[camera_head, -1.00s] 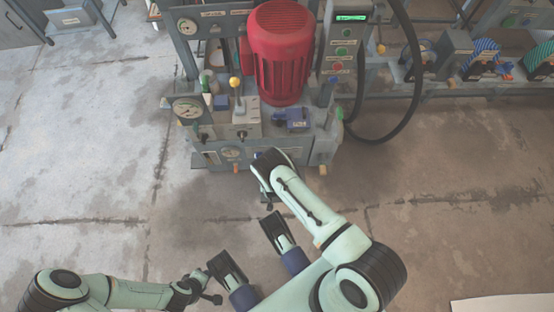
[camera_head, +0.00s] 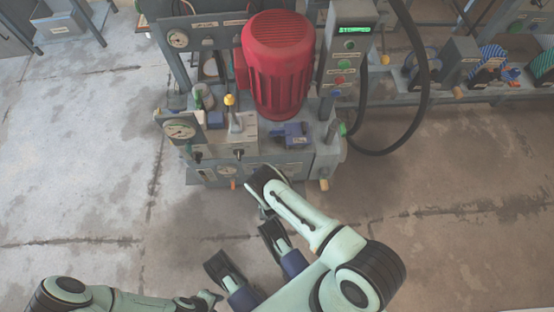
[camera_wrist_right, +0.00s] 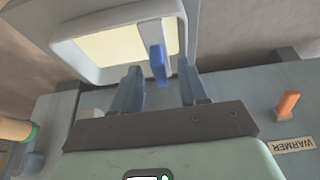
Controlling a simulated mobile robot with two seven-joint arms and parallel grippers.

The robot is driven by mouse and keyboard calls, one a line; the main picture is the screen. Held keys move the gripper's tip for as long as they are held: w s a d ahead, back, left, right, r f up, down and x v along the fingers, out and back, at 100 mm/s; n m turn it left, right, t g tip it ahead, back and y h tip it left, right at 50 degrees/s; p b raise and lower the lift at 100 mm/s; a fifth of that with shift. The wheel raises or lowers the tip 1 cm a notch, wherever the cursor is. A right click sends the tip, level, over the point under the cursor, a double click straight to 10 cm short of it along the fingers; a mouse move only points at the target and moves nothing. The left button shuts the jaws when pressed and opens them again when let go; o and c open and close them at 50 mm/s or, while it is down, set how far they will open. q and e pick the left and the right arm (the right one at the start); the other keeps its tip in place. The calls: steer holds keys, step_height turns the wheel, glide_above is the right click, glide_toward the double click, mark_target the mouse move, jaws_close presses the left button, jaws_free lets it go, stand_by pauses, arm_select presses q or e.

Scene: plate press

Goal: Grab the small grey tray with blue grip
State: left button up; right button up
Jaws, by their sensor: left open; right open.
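In the right wrist view, the small grey tray (camera_wrist_right: 192,30) shows at the top, with a pale cream inside. Its upright blue grip (camera_wrist_right: 157,62) lies between the fingertips of my right gripper (camera_wrist_right: 160,72). The gripper is open, with a visible gap to the grip on either side. In the head view, my right wrist reaches the foot of the press, and its fingers and the tray are hidden there. My left gripper (camera_head: 210,299) is open near the bottom edge, far from the press and partly cut off.
The press carries a red motor (camera_head: 278,65), gauges, levers and a control box (camera_head: 345,50) with a green display. A black hose (camera_head: 425,90) loops to its right. In the right wrist view, an orange lever (camera_wrist_right: 287,105) stands by a WARMER label. Bare floor lies left.

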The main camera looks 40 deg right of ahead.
jaws_close()
stand_by(1.4)
